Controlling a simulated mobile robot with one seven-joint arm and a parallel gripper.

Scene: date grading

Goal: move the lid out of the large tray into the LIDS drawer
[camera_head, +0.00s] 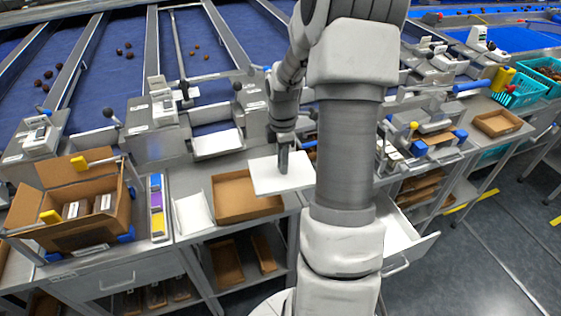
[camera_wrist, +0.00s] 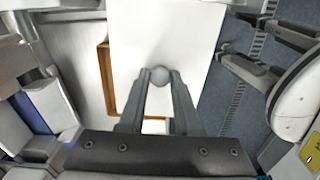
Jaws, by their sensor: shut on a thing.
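The lid is a white square plate (camera_head: 302,180) with a small round grey knob, which shows in the wrist view (camera_wrist: 160,75). My gripper (camera_head: 283,168) is shut on the knob, with its two fingertips (camera_wrist: 160,82) on either side of it. The lid is held roughly level and partly covers the right end of the brown large tray (camera_head: 240,197), whose rim shows beneath it in the wrist view (camera_wrist: 104,80). An open white drawer (camera_head: 402,238) stands out at the right, partly hidden behind my arm; I cannot read a label on it.
A white tray (camera_head: 193,213) stands left of the brown tray. Further left are a narrow coloured bin (camera_head: 157,208) and an open cardboard box (camera_head: 75,238). A closed drawer (camera_head: 115,280) is at lower left. Open floor (camera_head: 480,250) lies at the right.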

